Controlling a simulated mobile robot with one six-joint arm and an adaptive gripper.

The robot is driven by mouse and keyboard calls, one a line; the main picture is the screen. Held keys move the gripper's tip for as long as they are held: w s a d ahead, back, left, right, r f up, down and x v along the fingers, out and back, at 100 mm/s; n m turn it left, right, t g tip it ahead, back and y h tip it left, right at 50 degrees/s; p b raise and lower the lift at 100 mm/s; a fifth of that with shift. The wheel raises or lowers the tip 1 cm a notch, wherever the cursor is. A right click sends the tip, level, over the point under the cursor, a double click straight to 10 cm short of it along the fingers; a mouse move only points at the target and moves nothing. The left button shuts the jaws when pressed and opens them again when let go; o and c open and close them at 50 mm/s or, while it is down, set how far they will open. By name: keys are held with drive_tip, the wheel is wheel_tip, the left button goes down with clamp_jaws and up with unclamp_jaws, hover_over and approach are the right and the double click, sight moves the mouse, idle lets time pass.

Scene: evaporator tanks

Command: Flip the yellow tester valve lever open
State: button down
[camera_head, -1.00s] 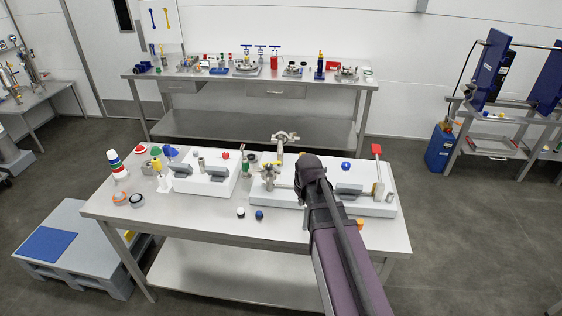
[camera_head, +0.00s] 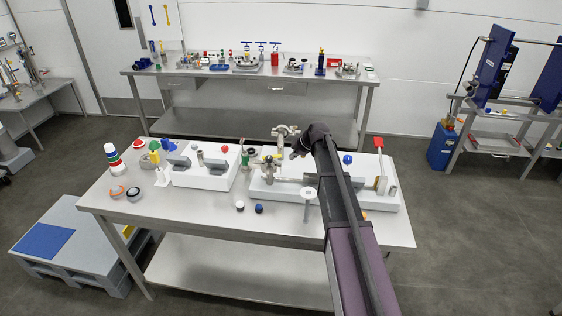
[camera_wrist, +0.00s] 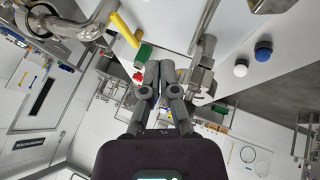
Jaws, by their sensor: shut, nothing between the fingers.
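The yellow lever (camera_wrist: 123,29) shows in the wrist view as a slanted bar beside metal pipework (camera_wrist: 75,25), left of and beyond my fingertips. In the head view a small yellowish part (camera_head: 271,158) shows under a metal clamp fitting near the middle of the bench; it is too small to tell its exact pose. My gripper (camera_wrist: 160,66) is shut and empty, its two fingers close together. A gap shows between the fingertips and the lever in the picture. In the head view my gripper (camera_head: 297,153) is right of the clamp fitting, partly hidden by my wrist.
A green block (camera_wrist: 144,54) lies close to my fingertips in the wrist view. The white right-hand base (camera_head: 285,192) carries metal fittings and a red-topped lever (camera_head: 379,146). A flat-topped metal post (camera_head: 308,194) stands near my arm.

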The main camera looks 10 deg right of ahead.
drive_tip(key=shift+w+d+n, duration=0.2)
drive_tip(key=shift+w+n, duration=0.2)
drive_tip(key=shift+w, duration=0.25)
drive_tip(key=b+x, duration=0.8)
drive_tip(key=x, duration=0.2)
drive_tip(key=shift+w+a+r, duration=0.1)
drive_tip(key=shift+w, duration=1.85)
